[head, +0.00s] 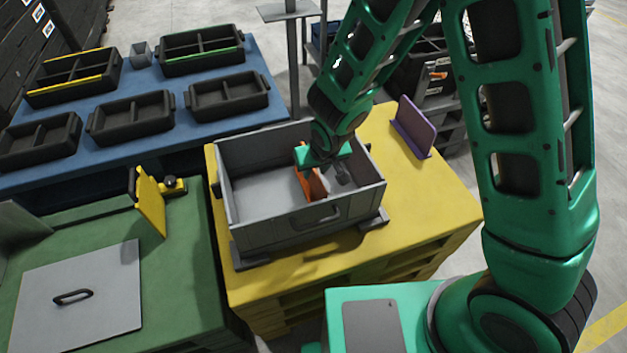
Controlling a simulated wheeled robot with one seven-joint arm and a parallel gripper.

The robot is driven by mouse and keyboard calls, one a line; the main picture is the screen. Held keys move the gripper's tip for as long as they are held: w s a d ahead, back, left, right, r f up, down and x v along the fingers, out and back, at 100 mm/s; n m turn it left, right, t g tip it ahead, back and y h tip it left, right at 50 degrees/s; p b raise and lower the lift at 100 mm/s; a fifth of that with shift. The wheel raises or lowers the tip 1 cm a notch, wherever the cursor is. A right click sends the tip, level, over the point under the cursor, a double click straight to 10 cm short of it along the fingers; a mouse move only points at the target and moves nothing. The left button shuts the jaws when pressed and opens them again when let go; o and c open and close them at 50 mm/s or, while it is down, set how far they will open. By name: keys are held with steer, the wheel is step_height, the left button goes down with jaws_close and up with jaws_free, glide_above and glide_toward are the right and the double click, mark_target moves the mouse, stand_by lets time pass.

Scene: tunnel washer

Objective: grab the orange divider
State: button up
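The orange divider (309,186) stands upright inside a grey open-topped crate (249,212), near the middle of its floor. My gripper (329,172) is lowered into the crate from above, right at the divider. Its green body covers part of the divider's upper far end. One dark finger shows to the right of the divider. The other finger is hidden, so I cannot tell whether the gripper is open or shut on the divider.
The crate sits on a yellow pallet-like stand (433,195), with a purple panel (415,128) at its back right. A green table (180,270) at left holds a grey lid (95,270) and a yellow plate (150,205). Black trays stand on a blue table (185,135) behind.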

mark_target(311, 176)
steer(key=shift+x, duration=3.65)
steer(key=shift+w+a+r, duration=0.1)
steer(key=shift+w+a, duration=0.05)
steer(key=shift+w, duration=0.05)
jaws_close()
